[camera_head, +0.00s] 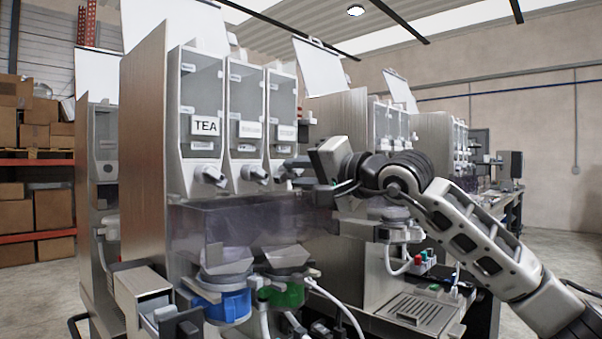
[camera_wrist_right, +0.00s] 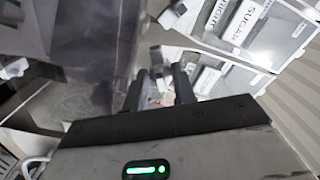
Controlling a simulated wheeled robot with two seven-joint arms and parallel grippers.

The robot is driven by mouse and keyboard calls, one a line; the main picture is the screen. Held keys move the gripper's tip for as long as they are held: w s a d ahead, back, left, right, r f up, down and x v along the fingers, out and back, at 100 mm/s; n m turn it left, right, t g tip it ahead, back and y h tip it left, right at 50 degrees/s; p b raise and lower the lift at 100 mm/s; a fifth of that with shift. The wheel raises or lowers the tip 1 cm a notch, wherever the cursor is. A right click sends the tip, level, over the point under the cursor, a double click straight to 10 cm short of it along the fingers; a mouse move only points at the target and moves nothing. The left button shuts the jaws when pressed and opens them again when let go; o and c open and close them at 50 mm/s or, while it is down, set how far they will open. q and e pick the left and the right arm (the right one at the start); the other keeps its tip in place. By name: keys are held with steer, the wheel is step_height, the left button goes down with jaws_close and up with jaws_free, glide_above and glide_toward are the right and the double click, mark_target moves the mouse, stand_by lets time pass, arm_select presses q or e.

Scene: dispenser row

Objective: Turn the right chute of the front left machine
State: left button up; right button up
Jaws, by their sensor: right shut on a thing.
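The front left machine (camera_head: 150,130) has three clear dispensers side by side, the left one labelled TEA. A grey chute shows under each: the left chute (camera_head: 209,175), the middle chute (camera_head: 254,174) and the right chute (camera_head: 283,174). My right gripper (camera_head: 296,168) reaches in from the right at the right chute and partly hides it.
A translucent dark panel (camera_head: 235,222) runs below the chutes. Under it hang a blue-collared funnel (camera_head: 228,303) and a green one (camera_head: 285,295). More machines (camera_head: 388,125) stand behind, to the right.

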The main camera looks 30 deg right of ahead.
steer(key=o, duration=0.6)
arm_select(q)
steer(key=shift+w+r, duration=0.1)
steer(key=shift+r, duration=0.1)
arm_select(e)
steer(key=shift+o, duration=0.2)
